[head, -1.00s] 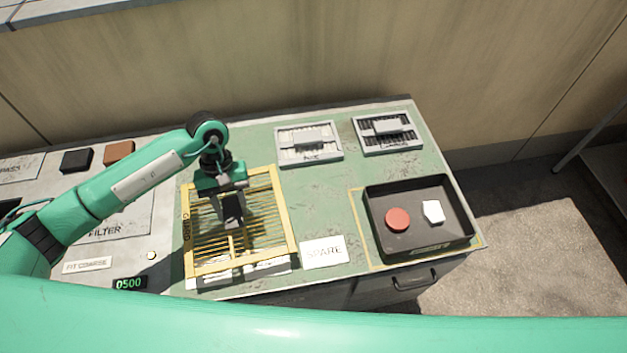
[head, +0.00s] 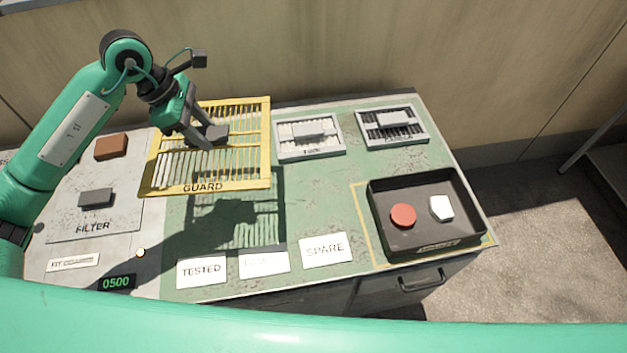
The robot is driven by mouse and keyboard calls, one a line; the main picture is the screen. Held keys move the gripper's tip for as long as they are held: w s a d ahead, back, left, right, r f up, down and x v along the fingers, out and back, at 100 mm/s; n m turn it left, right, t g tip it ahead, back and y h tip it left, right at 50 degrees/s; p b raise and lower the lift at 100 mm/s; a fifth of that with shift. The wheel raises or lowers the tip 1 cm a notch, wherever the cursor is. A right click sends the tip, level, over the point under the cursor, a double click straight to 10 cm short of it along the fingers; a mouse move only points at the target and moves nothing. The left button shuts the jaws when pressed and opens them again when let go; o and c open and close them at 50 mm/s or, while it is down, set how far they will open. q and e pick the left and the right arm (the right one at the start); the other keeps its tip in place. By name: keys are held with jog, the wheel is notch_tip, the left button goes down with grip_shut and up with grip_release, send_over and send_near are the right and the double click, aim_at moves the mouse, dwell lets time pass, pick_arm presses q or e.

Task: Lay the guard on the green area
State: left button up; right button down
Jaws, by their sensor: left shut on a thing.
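The guard (head: 254,150) is a yellow frame with pale slats and the word GUARD on its front edge. My left gripper (head: 207,138) is shut on the grey handle in its middle. The guard hangs above the back left of the bench, over the border between the grey and green parts. Its shadow, with the arm's, falls on the green area (head: 325,200) in front of it, so it is clear of the surface. My right gripper is not in view.
Two slatted filters, one pale (head: 310,155) and one dark (head: 422,138), lie behind right. A black tray (head: 372,205) holds a red disc (head: 403,215) and a white piece (head: 441,208). Label cards, including TESTED (head: 202,271) and SPARE (head: 326,250), line the front. The middle green is free.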

pick_arm(q)
jog(key=shift+w+a+r+n, duration=0.15)
jog(key=shift+r+n, duration=0.4)
jog(key=shift+n, duration=0.05)
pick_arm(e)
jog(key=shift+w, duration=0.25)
